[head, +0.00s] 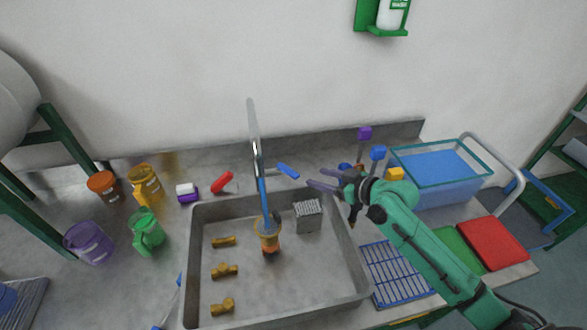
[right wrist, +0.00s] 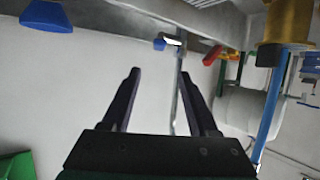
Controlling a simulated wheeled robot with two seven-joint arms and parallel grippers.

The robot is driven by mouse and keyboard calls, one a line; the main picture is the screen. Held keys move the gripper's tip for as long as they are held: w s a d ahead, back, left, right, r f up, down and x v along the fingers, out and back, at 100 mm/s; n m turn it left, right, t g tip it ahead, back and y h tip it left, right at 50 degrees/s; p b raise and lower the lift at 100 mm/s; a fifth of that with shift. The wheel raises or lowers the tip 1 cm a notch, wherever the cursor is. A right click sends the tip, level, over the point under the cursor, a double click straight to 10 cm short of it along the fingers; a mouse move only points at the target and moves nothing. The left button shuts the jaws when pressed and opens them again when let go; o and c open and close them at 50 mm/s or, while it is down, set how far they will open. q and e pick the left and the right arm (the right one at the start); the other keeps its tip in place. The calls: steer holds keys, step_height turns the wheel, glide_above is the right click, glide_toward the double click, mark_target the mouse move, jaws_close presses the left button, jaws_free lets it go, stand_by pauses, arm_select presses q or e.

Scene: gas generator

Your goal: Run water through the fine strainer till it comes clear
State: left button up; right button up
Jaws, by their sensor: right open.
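A brass-coloured cup-like piece with an orange lower part (head: 267,242), which looks like the strainer, stands upright in the grey sink (head: 360,283). A blue stream of water (head: 262,192) falls from the tall metal tap (head: 253,125) into its top. A dark patch shows at its foot; whether the outflow is clear I cannot tell. The tap has a blue handle (head: 288,171) on the right and a red handle (head: 222,182) on the left. My right gripper (head: 312,178) is open and empty just right of the blue handle, apart from it. It also shows in the right wrist view (right wrist: 163,72). My left gripper is out of view.
Several brass fittings (head: 224,271) and a grey ridged block (head: 307,215) lie in the sink. Coloured mugs (head: 146,231) stand left. A blue bin (head: 438,178), blue rack (head: 395,272) and red board (head: 492,242) are right. A purple-topped post (head: 364,133) stands behind my right arm.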

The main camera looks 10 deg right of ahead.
mark_target(288, 169)
steer(key=p+x, duration=0.1)
steer(key=x, duration=1)
steer(key=shift+w+f, duration=0.15)
steer(key=shift+w, duration=0.1)
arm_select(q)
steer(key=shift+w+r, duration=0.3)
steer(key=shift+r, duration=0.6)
arm_select(e)
jaws_close()
